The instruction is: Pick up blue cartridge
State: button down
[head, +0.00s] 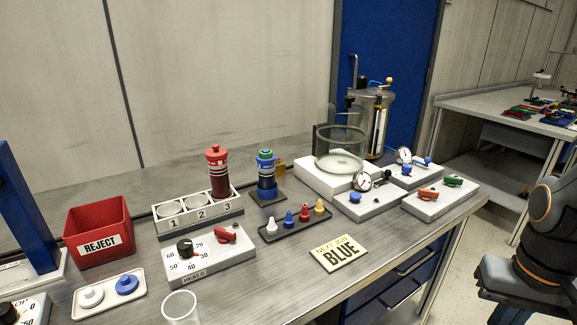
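The blue cartridge (266,183) stands upright on a small dark base near the middle of the bench, right of the numbered rack. Its body is dark and blue with pale bands, and its top shows blue and green. Part of my arm (545,235) shows at the right edge, away from the bench objects. My gripper's fingertips cannot be seen, and nothing touches the blue cartridge.
A red cartridge (218,172) stands in slot 3 of the rack (198,222); slots 1 and 2 look empty. A tray of small coloured plugs (295,224) is in front. A glass vessel (340,150) stands right.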

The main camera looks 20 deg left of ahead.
aim_at(267, 179)
jog(key=u, duration=0.5)
jog(key=k, duration=0.15)
jog(key=u, duration=0.85)
jog(key=i, duration=0.3)
jog(key=z, duration=0.05)
jog(key=k, duration=1.55)
jog(key=z, duration=0.95)
jog(key=i, duration=1.3)
jog(key=u, duration=0.6)
